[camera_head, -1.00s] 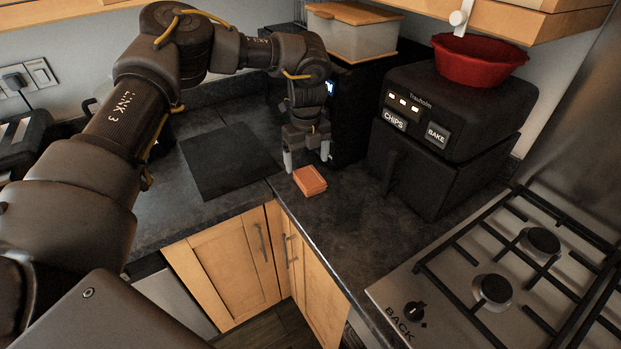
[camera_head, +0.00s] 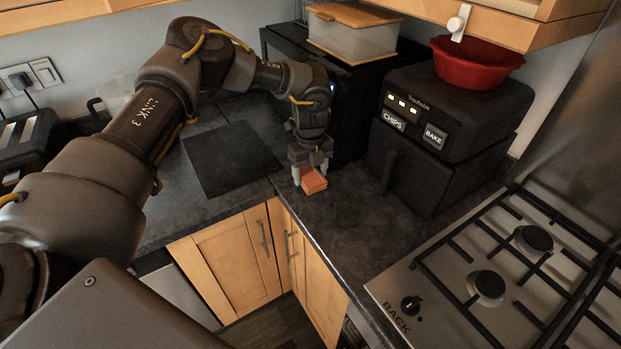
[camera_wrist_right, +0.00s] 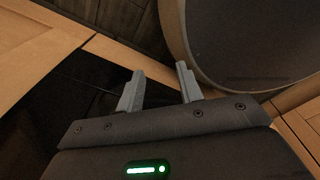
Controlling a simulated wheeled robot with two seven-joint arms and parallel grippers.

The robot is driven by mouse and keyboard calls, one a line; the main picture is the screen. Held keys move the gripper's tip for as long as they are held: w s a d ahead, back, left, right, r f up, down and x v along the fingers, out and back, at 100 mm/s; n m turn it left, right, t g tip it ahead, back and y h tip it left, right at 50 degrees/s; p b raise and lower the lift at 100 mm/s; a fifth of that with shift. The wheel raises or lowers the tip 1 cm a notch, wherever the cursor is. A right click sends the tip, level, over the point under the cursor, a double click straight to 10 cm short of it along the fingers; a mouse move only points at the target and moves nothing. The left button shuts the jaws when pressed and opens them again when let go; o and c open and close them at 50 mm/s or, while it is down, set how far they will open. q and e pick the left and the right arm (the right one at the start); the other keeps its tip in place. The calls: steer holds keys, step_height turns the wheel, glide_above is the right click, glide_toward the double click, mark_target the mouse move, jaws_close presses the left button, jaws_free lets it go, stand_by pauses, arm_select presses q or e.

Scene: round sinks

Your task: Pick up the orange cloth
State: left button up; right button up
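The orange cloth (camera_head: 313,181) is a small folded block on the dark worktop (camera_head: 345,222), near its front edge at the inner corner. My left gripper (camera_head: 310,179) points down over the cloth, with one finger on either side of it. Its fingers look apart, with the cloth between them; I cannot tell whether they touch it. The gripper's body hides the back of the cloth. My right gripper (camera_wrist_right: 160,88) shows in the right wrist view with its two grey fingers apart and nothing between them.
A black air fryer (camera_head: 440,140) with a red bowl (camera_head: 475,62) on top stands right of the cloth. A gas hob (camera_head: 500,270) is at the right. A dark square board (camera_head: 231,158) lies to the left. A lidded box (camera_head: 352,32) sits on a black appliance behind.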

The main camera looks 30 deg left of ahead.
arm_select(q)
steer(key=c, duration=0.6)
arm_select(e)
steer(key=shift+w+d, duration=0.1)
steer(key=shift+w, duration=0.05)
arm_select(q)
steer(key=shift+r, duration=0.1)
arm_select(e)
steer(key=shift+r, duration=0.1)
